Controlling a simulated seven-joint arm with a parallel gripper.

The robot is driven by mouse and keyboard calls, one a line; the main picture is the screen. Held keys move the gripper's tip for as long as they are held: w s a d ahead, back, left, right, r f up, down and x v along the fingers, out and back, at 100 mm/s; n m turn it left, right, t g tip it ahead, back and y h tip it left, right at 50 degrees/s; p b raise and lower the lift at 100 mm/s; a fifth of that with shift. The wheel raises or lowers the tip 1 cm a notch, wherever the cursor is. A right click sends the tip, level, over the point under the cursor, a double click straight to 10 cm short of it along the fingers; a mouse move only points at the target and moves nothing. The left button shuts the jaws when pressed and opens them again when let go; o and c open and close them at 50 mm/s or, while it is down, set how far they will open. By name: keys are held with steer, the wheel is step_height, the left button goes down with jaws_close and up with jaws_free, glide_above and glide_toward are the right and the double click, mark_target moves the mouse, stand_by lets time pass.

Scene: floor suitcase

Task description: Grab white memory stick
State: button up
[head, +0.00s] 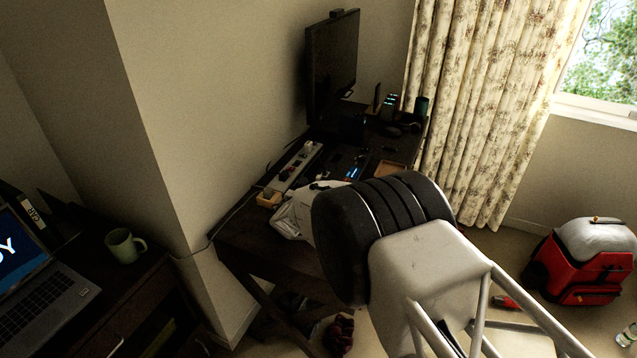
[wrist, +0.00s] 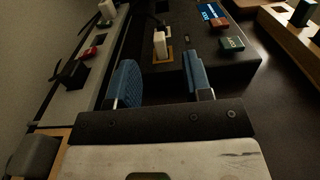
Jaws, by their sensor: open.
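In the wrist view a small white block (wrist: 159,43), which looks like the white memory stick, is on the dark desk (wrist: 225,85) with a tan patch beside and under it. My gripper (wrist: 160,66) is open, its two blue-padded fingers set wide apart. The white block shows in the gap between the fingers, beyond their tips, and nothing is held. I cannot tell how high the fingers are above the desk. In the head view my arm covers much of the near desk, and I cannot make out the stick there.
A power strip (wrist: 88,55) with plugs runs along the left in the wrist view. A small red-brown box (wrist: 219,24), a green box (wrist: 232,44) and a wooden tray (wrist: 288,35) lie to the right. A monitor (head: 333,65) stands at the desk's back.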

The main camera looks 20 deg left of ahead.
steer(key=shift+w, duration=0.1)
steer(key=shift+w+f, duration=0.15)
steer(key=shift+w, duration=2.4)
jaws_close()
